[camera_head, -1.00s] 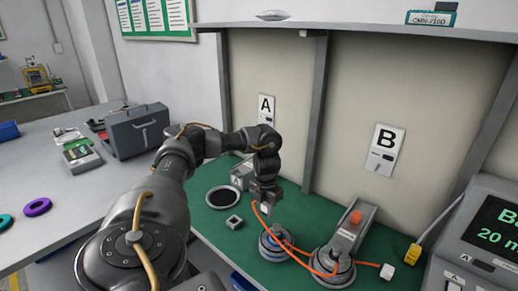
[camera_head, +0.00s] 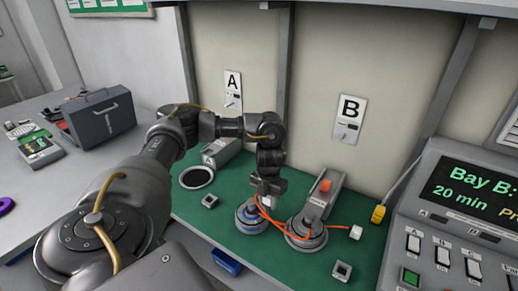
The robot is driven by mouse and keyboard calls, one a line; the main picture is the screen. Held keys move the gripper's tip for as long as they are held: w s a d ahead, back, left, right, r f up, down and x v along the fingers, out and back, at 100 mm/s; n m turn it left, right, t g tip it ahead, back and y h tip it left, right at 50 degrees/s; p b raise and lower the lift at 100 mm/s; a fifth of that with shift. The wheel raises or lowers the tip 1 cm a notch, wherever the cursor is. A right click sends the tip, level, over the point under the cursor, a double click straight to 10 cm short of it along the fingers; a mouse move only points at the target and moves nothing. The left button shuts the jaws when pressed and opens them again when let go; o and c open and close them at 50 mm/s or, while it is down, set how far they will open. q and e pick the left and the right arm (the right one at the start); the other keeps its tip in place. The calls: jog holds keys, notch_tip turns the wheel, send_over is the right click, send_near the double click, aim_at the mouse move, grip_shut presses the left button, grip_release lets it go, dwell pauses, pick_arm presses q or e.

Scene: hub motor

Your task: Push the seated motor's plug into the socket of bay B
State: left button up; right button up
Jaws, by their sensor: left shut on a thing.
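A hub motor (camera_head: 306,235) sits at bay B, in front of a grey fixture with an orange top. A second, blue-rimmed hub motor (camera_head: 249,218) stands to its left. My left gripper (camera_head: 267,196) is shut on a small white piece, apparently a plug, just above the blue-rimmed motor. Orange cable runs from beside the gripper across both motors; I cannot tell which motor each strand belongs to. A white plug (camera_head: 355,232) on orange cable lies right of the bay B motor. A grey square block with a dark opening, apparently a socket (camera_head: 342,271), is at the front right. My right gripper is out of view.
A similar square block (camera_head: 210,201) and an empty round seat (camera_head: 197,177) are at bay A on the left. A yellow connector (camera_head: 378,214) stands near the control console (camera_head: 450,225) at right. The green mat (camera_head: 290,266) is clear in front of the motors.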

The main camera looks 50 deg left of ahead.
pick_arm(q)
jog(key=w+d, duration=0.3)
jog(key=d, duration=1.1)
jog(key=w+d, duration=0.2)
jog(key=d, duration=1.3)
jog(key=f+b, duration=0.2)
jog(key=f, duration=0.1)
jog(key=f+b, duration=0.3)
jog(key=shift+a+f, duration=0.2)
jog(key=shift+f, duration=0.1)
jog(key=shift+f+b, duration=0.85)
jog(key=shift+f, duration=0.15)
jog(key=shift+f, duration=0.15)
jog(key=shift+f+b, duration=0.5)
jog(key=shift+f, duration=0.1)
jog(key=shift+f+b, duration=0.3)
jog(key=shift+f, duration=0.25)
